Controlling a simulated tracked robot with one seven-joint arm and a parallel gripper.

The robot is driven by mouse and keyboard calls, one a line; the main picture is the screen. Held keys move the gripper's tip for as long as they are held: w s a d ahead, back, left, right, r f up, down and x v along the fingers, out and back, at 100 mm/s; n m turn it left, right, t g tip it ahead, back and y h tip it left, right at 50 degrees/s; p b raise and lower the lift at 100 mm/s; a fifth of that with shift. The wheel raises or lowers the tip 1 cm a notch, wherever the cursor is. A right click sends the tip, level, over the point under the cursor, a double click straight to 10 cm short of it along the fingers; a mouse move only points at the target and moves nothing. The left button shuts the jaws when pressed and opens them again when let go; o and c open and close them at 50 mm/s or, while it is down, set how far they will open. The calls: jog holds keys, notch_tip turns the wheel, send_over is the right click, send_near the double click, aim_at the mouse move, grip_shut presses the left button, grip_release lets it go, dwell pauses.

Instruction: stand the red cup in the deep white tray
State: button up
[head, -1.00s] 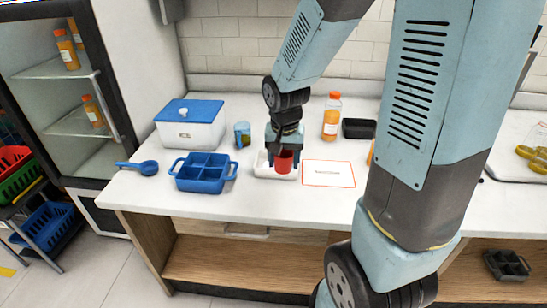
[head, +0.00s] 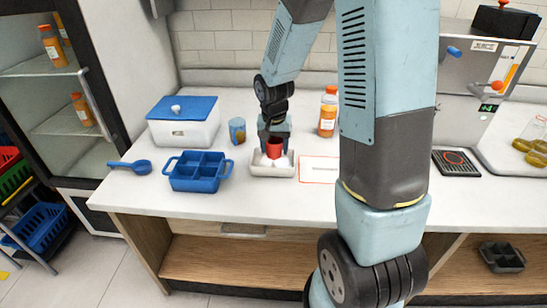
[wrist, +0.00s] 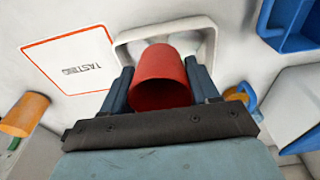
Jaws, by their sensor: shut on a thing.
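The red cup (head: 274,148) is held upright or nearly so in my gripper (head: 275,140). In the wrist view the cup (wrist: 161,78) sits between the two blue fingers of my gripper (wrist: 160,85), with its open mouth toward the camera. The deep white tray (head: 258,170) stands on the counter directly below the cup. In the wrist view part of the tray's rim (wrist: 135,40) shows behind the cup. I cannot tell whether the cup's base touches the tray floor.
A blue divided container (head: 199,183) is left of the tray, and a white box with a blue lid (head: 183,130) is behind it. A red-bordered sheet (head: 318,170) lies to the right.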

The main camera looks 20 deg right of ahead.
aim_at(273, 150)
jog(key=w+f, duration=0.2)
jog(key=f, duration=0.1)
jog(key=w+f, duration=0.1)
jog(key=shift+w+d+f, duration=0.2)
jog(key=shift+w+d, duration=0.05)
jog(key=shift+d, duration=0.15)
notch_tip(273, 150, down, 3)
jog(key=shift+w+f, duration=0.1)
jog(key=o, duration=1.1)
jog(key=shift+o, duration=0.2)
